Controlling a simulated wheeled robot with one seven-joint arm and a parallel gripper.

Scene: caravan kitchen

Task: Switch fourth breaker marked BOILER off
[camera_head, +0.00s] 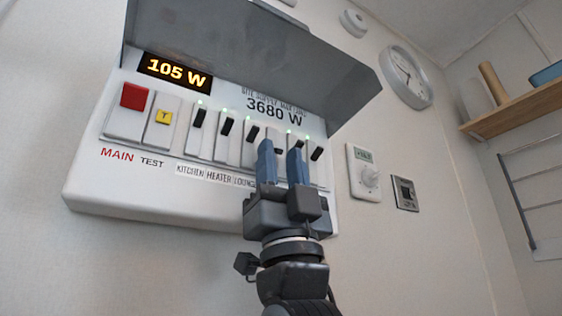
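The breaker panel (90,185) is on the wall at the left and centre, its grey lid raised. Its row of breakers has black toggles. The fourth breaker's toggle (278,151) shows between my gripper's fingers and sits lower than its neighbours. I see no green light above it, while the other breakers show green lights. Its label is hidden behind my gripper. My gripper (281,160) is open, its two blue fingers apart in front of the panel. I cannot tell if a finger touches the toggle. The right finger partly covers the fifth breaker.
The red MAIN switch (134,97) and yellow TEST button (164,117) are at the left of the row. The display (176,72) reads 105 W. The raised lid (245,55) overhangs the breakers. A thermostat (364,173) is to the right, with free wall below.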

